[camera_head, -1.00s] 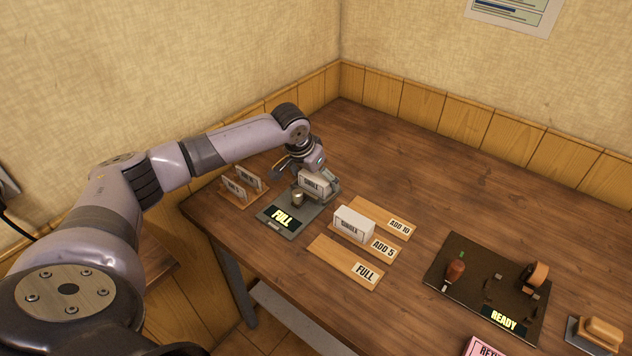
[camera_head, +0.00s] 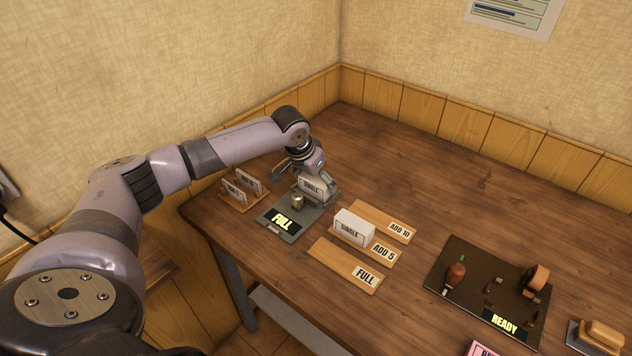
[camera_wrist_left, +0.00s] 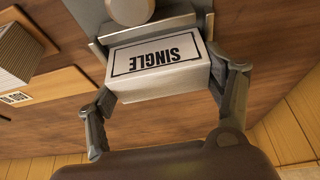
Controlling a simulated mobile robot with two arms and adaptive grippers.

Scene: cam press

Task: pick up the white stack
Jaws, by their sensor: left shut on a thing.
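A white stack (camera_head: 312,187) with a "SINGLE" label stands at the back of the grey scale-like device, whose display reads "FULL" (camera_head: 283,222). My left gripper (camera_head: 316,184) is shut on this stack from behind; in the left wrist view a finger lies at each end of the stack (camera_wrist_left: 157,66). I cannot tell whether the stack is clear of the device. A second white stack (camera_head: 353,222), also labelled "SINGLE", lies on the wooden "ADD 5" board (camera_head: 383,252). My right gripper is not in view.
Wooden boards marked "ADD 10" (camera_head: 398,230) and "FULL" (camera_head: 340,268) flank the "ADD 5" board. A small card rack (camera_head: 236,201) stands left of the device. A dark tray (camera_head: 468,308) with "READY" lies right. The back of the table is clear.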

